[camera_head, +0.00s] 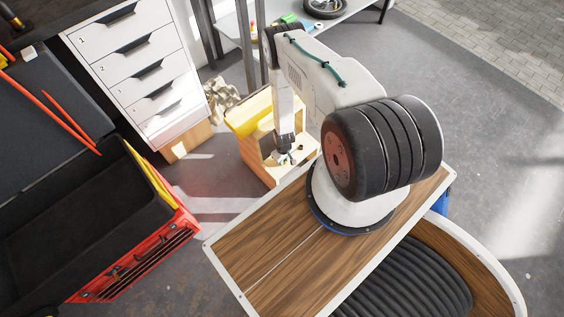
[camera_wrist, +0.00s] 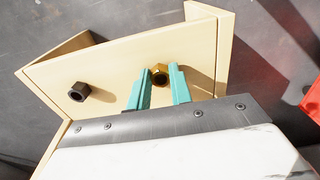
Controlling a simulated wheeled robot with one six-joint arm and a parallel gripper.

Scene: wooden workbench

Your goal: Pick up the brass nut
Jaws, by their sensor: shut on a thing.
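The brass nut (camera_wrist: 159,70) is a small gold-coloured hex nut with a dark hole, seen in the wrist view at the upper middle. My gripper (camera_wrist: 160,78) has two teal fingers, shut on the brass nut near their tips. In the head view my gripper (camera_head: 286,159) is small and low over the pale wooden box, and I cannot make out the nut there. Whether the nut touches the wooden surface is not clear.
A dark nut (camera_wrist: 79,92) lies to the left on the pale wooden surface (camera_wrist: 110,70). The wooden box (camera_head: 252,155) has raised sides and a yellow part (camera_head: 248,112). A red-edged black case (camera_head: 150,255) and white drawers (camera_head: 130,60) stand to the left.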

